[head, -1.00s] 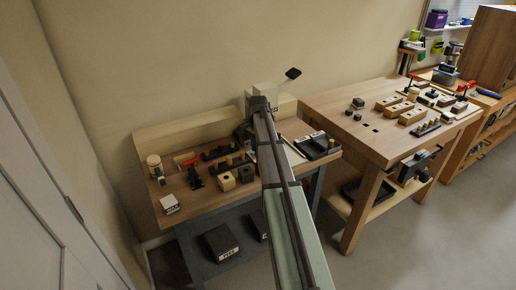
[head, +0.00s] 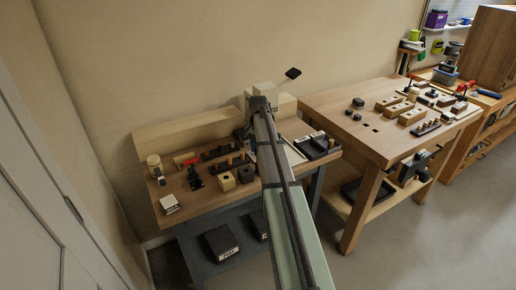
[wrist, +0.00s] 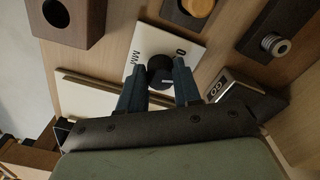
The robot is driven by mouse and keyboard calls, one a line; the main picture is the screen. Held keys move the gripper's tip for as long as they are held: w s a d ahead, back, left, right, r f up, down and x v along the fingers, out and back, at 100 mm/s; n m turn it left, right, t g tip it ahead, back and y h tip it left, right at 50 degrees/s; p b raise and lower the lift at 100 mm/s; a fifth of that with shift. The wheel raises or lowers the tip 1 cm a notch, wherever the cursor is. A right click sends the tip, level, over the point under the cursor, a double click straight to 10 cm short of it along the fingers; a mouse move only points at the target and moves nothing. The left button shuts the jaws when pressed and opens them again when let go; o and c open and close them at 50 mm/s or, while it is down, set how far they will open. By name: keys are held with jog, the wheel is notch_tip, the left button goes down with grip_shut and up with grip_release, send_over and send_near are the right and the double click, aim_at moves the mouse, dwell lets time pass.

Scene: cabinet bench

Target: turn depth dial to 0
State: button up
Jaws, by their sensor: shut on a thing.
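The depth dial is a black knob (wrist: 160,66) on a white plate (wrist: 150,40) in the wrist view. The plate carries a "0" near its right corner and "MM" on its left side. My gripper (wrist: 159,78) has its two dark blue fingers on either side of the knob, shut on it. A small pale mark shows on the knob's side facing the gripper; I cannot tell which value it points to. In the head view my own arm hides the dial and the fingertips.
A dark block with a round hole (wrist: 68,14) stands at upper left in the wrist view. A box marked "GO" (wrist: 226,86) lies close right of the fingers. A dark block with a metal peg (wrist: 275,44) is at upper right. A second bench (head: 350,125) stands right in the head view.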

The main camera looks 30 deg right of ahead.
jog(key=n, duration=0.4)
jog(key=shift+n, duration=0.3)
jog(key=shift+s+d+n, duration=0.1)
jog(key=shift+n, duration=1.8)
jog(key=o, duration=1.1)
jog(key=shift+c, duration=0.2)
jog(key=shift+r, duration=0.1)
notch_tip(320, 180, up, 14)
jog(key=shift+f, duration=0.2)
